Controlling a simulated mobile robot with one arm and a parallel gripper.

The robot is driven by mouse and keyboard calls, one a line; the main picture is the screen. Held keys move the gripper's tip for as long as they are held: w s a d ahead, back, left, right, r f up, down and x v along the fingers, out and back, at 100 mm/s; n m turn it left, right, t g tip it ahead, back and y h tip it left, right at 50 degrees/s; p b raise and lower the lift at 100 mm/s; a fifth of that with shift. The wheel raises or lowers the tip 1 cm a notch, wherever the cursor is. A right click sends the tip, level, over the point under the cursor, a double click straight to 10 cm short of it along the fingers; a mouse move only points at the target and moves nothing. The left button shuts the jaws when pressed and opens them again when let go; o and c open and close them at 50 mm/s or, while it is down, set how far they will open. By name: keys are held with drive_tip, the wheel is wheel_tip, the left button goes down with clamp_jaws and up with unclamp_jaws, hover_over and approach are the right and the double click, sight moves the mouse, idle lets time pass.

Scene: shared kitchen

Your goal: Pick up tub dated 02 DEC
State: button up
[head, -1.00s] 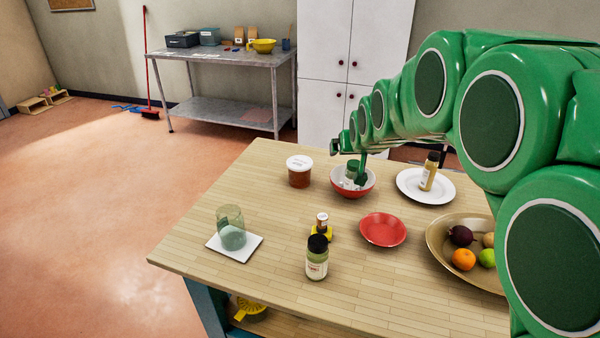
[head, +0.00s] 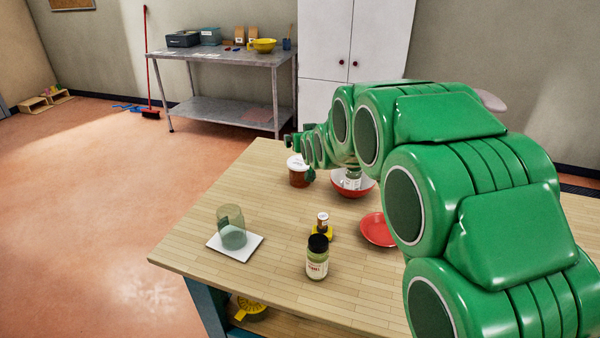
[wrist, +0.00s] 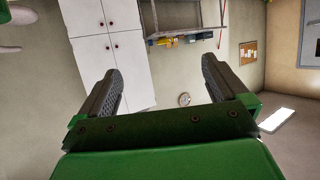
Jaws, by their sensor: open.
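A brown tub (head: 298,178) with a white lid stands on the wooden table in the head view. Print shows on it, but I cannot read a date. The far end of my arm is above and beside the tub, and a dark green part of it overlaps the tub's right edge. My gripper (wrist: 161,70) is open and empty in the wrist view, with the cabinet and wall beyond its fingers. The tub does not show in the wrist view. I cannot tell how far the fingers are from it.
A red dish (head: 376,230), a dark-lidded jar (head: 317,258), a small bottle on a yellow base (head: 322,226) and a glass on a white tile (head: 250,246) are nearer.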

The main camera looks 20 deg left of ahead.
sight(300, 167)
wheel_tip(300, 167, down, 12)
drive_tip(key=shift+f, duration=0.1)
drive_tip(key=shift+x, duration=3.85)
drive_tip(key=shift+a, duration=0.1)
